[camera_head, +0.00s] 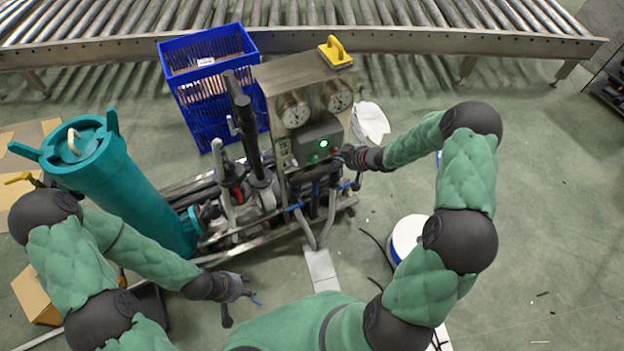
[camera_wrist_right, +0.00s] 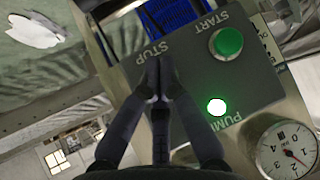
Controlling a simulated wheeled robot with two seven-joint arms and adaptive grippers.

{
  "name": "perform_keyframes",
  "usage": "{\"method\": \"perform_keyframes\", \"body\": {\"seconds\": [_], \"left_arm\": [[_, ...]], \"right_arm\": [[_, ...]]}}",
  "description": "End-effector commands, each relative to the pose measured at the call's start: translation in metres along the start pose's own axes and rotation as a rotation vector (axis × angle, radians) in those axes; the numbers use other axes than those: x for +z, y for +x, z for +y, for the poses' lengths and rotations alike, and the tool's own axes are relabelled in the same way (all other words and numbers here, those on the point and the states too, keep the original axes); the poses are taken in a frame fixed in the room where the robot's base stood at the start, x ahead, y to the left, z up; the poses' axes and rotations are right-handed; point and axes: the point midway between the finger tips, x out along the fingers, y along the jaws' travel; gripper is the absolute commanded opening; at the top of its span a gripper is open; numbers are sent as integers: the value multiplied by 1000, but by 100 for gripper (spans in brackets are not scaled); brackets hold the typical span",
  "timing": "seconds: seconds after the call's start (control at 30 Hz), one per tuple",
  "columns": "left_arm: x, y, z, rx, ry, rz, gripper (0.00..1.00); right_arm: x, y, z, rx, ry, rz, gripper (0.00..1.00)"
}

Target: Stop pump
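The grey pump control box (camera_head: 318,140) sits on the metal stand below two gauges. In the right wrist view, its panel (camera_wrist_right: 195,65) has a green START button (camera_wrist_right: 228,41), a STOP label and a bright lit lamp (camera_wrist_right: 217,107) beside the PUMP label. My right gripper (camera_wrist_right: 159,80) is shut and empty, its fingertips together over the panel just by the STOP label. The fingers hide whatever button is there, and I cannot tell whether they touch it. In the head view my right gripper (camera_head: 349,157) is at the box's right side. My left gripper (camera_head: 240,290) hangs low, away from the box; its opening is unclear.
A teal cylinder (camera_head: 120,175) leans left of the stand. A blue crate (camera_head: 212,85) stands behind it, and a yellow-handled item (camera_head: 335,52) is on top of the panel. Hoses run below the box. A roller conveyor (camera_head: 300,38) crosses the back. Floor is open at right.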

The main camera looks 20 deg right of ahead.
Motion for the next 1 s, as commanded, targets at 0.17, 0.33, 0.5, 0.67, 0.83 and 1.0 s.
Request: {"method": "perform_keyframes", "body": {"seconds": [0.17, 0.33, 0.5, 0.67, 0.83, 1.0], "left_arm": [[0, -3, 1, 0, 0, 0, 40], [0, -3, 1, 0, 0, 0, 40], [0, -3, 1, 0, 0, 0, 40], [0, -6, 2, 0, 0, 0, 40], [0, -6, 2, 0, 0, 0, 40], [0, -6, 2, 0, 0, 0, 40]], "right_arm": [[-3, 2, 2, 1, 0, 1, 0], [-2, 2, 2, 1, 0, 1, 0], [-2, 1, 2, 1, 1, 1, 0], [2, -3, 0, 1, 1, 1, 0], [4, -4, 0, 1, 0, 0, 0], [4, -4, -1, 1, 1, 0, 0]]}}
